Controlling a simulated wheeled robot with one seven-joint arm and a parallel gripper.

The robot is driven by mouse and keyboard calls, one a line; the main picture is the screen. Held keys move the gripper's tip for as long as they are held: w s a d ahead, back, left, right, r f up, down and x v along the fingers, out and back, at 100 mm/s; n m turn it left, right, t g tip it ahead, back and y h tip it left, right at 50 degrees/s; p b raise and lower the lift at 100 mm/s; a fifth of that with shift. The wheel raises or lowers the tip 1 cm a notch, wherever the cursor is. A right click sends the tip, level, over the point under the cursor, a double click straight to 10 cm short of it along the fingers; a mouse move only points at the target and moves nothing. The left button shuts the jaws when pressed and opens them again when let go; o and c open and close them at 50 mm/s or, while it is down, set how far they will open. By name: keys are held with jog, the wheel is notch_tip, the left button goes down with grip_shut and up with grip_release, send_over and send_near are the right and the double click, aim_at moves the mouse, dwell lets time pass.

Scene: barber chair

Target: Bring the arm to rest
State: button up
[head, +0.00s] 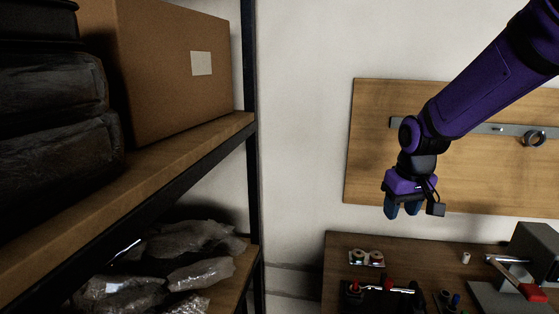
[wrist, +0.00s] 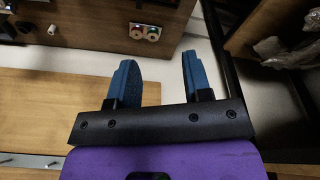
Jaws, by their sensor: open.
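My gripper (head: 402,207) hangs from my purple arm at the right of the head view, above and in front of the workbench. Its blue fingers point down. In the wrist view my gripper (wrist: 160,78) shows two blue fingers spread apart, with nothing between them. It is open and empty, and it touches nothing that I can see.
A shelf (head: 190,145) with a cardboard box (head: 170,75) stands at the left, plastic-wrapped items (head: 195,245) below. A wooden board (head: 370,150) hangs on the wall behind my arm. The workbench (head: 340,260) holds several tools and a vise-like device (head: 535,255).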

jog(key=s+d+r+m+t, duration=0.1)
jog(key=s+r, duration=0.5)
jog(key=s, duration=0.6)
jog(key=s+d+r+m+t, duration=0.1)
jog(key=s+r, duration=0.4)
jog(key=s, duration=0.7)
jog(key=shift+s+d+r+t, duration=0.15)
jog(key=shift+d+r+t, duration=0.25)
jog(key=shift+d+t, duration=0.25)
